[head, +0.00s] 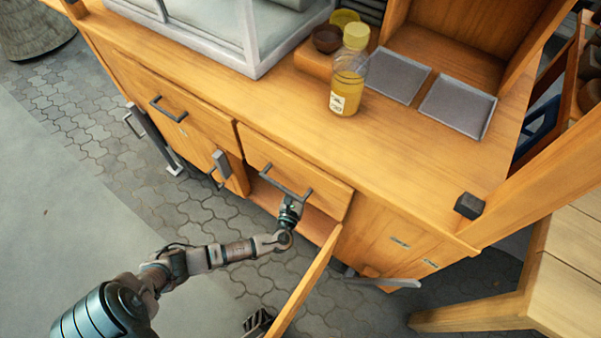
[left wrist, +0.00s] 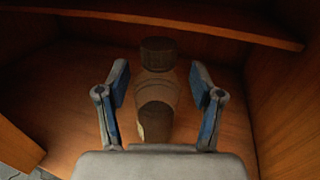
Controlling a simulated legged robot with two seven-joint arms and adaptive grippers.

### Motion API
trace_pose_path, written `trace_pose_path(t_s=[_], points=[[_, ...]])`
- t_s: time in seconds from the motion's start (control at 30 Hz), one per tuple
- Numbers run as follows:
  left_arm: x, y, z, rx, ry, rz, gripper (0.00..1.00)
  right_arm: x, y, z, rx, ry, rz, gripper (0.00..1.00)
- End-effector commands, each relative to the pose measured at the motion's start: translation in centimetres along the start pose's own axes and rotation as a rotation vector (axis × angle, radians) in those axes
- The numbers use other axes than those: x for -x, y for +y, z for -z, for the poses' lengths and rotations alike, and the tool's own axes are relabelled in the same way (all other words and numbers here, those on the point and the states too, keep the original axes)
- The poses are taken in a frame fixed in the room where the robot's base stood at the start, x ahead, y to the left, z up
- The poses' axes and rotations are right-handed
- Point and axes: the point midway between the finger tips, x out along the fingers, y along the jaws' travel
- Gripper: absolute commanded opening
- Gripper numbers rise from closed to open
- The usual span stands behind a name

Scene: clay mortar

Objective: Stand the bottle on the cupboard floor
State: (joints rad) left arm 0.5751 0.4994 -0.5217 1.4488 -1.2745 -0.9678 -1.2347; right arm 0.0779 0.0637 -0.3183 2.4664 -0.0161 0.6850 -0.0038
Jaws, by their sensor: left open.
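In the left wrist view a bottle (left wrist: 157,88) with a dark cap and a paler label stands, apparently upright, on the cupboard floor (left wrist: 215,128). My left gripper (left wrist: 158,68) is open, with one finger on each side of the bottle and a visible gap at both sides. In the head view my left arm reaches under the drawer into the open cupboard (head: 320,224). The gripper's fingers and the bottle are hidden there by the drawer and worktop. I cannot identify my right gripper in either view.
The open cupboard door (head: 305,285) sticks out right of my left arm. A shelf edge (left wrist: 190,22) crosses above the bottle. On the worktop stand another bottle with yellow contents (head: 346,82), grey trays (head: 458,104) and a dark bowl (head: 326,39).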

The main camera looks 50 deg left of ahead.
Motion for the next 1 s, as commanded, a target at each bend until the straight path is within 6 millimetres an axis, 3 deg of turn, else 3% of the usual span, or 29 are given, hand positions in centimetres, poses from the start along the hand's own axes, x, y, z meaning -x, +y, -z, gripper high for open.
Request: trace_pose_path(t_s=[0.03, 0.2, 0.33, 1.0], points=[[1.1, -0.2, -0.9, 0.004, -0.006, 0.000, 0.66, -0.4, 0.0, 0.6, 0.000, -0.007, -0.002, 0.99], [4.5, -0.3, -0.7, 0.003, -0.005, 0.000, 0.66, 0.2, 0.3, 0.9, -0.003, -0.046, -0.018, 0.99], [6.1, -0.2, -0.3, 0.001, -0.002, -0.001, 0.66, 0.5, 0.1, 1.1, -0.003, -0.056, -0.022, 0.99], [6.7, -0.1, 0.0, 0.000, 0.000, -0.001, 0.66, 0.7, 0.1, 0.7, -0.004, -0.066, -0.024, 0.99]])
